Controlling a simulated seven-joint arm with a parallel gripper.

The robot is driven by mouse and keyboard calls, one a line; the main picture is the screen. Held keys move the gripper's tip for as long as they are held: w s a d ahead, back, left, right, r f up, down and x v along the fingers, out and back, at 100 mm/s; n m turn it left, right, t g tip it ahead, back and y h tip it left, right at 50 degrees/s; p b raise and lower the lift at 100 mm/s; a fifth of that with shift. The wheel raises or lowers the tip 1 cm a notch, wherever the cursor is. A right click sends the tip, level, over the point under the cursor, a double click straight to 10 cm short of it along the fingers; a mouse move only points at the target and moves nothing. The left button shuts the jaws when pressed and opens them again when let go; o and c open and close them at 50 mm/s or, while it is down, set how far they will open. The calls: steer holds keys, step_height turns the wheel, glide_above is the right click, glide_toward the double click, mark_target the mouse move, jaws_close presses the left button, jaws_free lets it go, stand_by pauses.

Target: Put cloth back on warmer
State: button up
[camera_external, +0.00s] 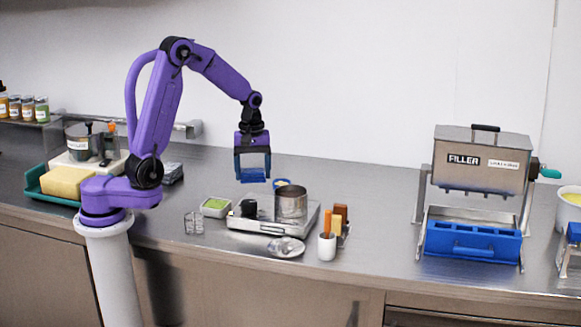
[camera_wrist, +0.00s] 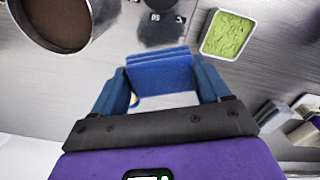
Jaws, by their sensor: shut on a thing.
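My gripper (camera_external: 253,163) hangs above the counter, behind and a little left of the metal pot. It is shut on a folded blue cloth (camera_external: 254,176), which is clear of the counter. In the wrist view the cloth (camera_wrist: 161,73) spans between the two blue fingers. The warmer looks to be the low metal unit (camera_external: 262,229) with a black knob. A metal pot (camera_external: 291,204) stands on its right part. In the wrist view the pot (camera_wrist: 88,30) holds something brown.
A dish of green stuff (camera_external: 215,207) stands left of the warmer. A spoon rest (camera_external: 286,248), a white cup (camera_external: 327,247) and small bottles (camera_external: 341,222) stand in front and to the right. A filler machine (camera_external: 482,162) is further right, with clear counter between.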

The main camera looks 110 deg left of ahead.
mark_target(260, 169)
steer(key=shift+w+a+f, duration=0.35)
steer(key=shift+f, duration=0.25)
steer(key=shift+w+a+f, duration=0.3)
steer(key=shift+w+f, duration=0.05)
steer(key=shift+f, duration=0.25)
steer(key=shift+a+f, duration=0.1)
steer(key=shift+f, duration=1.5)
steer(key=shift+f, duration=0.15)
steer(key=o, duration=0.9)
step_height(260, 169, up, 12)
steer(key=shift+r, duration=0.15)
steer(key=s+d+f+m, duration=0.1)
steer(key=s+d+m, duration=0.4)
steer(key=d, duration=0.8)
steer(key=s+d+f+m, duration=0.1)
steer(key=s+d+m, duration=0.4)
steer(key=s+d, duration=0.5)
steer(key=d, duration=0.3)
steer(key=shift+s+d+f, duration=0.3)
steer(key=shift+d+f, duration=0.05)
